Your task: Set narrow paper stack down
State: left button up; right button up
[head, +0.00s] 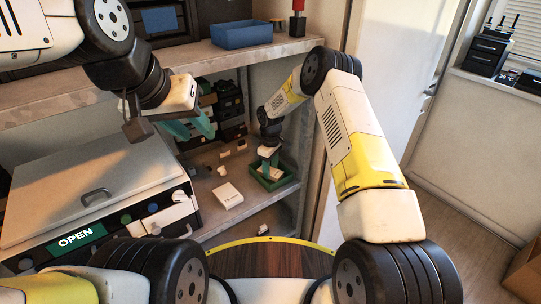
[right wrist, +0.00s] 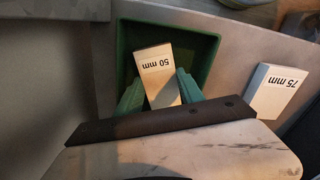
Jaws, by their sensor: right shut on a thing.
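The narrow paper stack (right wrist: 158,75), a pale block marked "50 mm", is between the green fingers of my right gripper (right wrist: 160,92) in the right wrist view. The gripper is shut on it. The stack is within the outline of the green tray (right wrist: 205,50); I cannot tell if it touches the tray floor.
A wider white stack (head: 228,195), marked "75 mm" in the right wrist view (right wrist: 276,88), lies left of the tray on the shelf. Small pale pieces (head: 222,171) lie behind it. The grey-lidded box (head: 95,185) and a shelf post (head: 303,205) flank the space.

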aim_at(271, 171)
jog(key=shift+f, duration=0.1)
jog(key=o, duration=1.4)
jog(key=shift+r, duration=3.9)
